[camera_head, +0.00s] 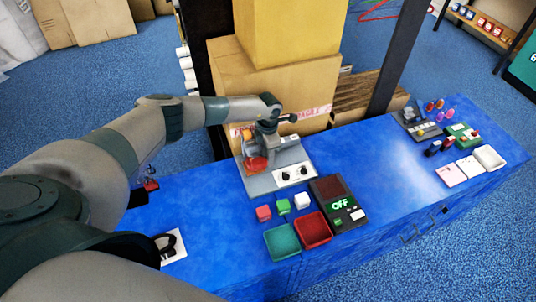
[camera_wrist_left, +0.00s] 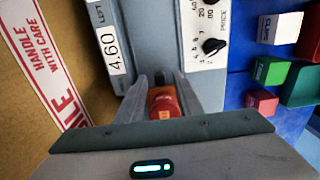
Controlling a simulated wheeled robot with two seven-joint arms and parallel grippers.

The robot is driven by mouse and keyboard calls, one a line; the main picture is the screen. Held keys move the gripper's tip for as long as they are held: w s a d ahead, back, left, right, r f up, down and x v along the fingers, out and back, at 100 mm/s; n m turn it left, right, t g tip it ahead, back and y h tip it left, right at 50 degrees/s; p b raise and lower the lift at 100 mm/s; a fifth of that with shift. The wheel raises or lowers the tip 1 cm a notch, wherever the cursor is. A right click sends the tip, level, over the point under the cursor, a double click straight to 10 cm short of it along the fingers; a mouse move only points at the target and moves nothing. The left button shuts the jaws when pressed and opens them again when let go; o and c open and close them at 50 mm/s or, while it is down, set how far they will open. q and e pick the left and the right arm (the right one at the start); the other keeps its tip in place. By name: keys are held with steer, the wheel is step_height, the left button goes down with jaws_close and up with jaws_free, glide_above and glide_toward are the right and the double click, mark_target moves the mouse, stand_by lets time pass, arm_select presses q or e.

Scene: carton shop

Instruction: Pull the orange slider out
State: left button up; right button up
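The orange slider (camera_head: 248,134) belongs to a grey device (camera_head: 259,186) on the blue bench, and my left gripper partly hides it. A red round part (camera_head: 256,163) shows there too. In the left wrist view, an orange piece with a red round top (camera_wrist_left: 163,104) lies between the fingers of my left gripper (camera_wrist_left: 160,77). The fingers stand apart, one on each side of it. I cannot tell whether they press on it. My right gripper is not in view.
The device has white plates with black knobs (camera_wrist_left: 212,46). Red, green and white cubes (camera_head: 283,206), a teal tray (camera_head: 268,237), a red tray (camera_head: 328,230) and an OFF display box (camera_head: 351,219) stand in front. A large carton (camera_head: 224,82) stands behind.

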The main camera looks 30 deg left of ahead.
arm_select(q)
jaws_close()
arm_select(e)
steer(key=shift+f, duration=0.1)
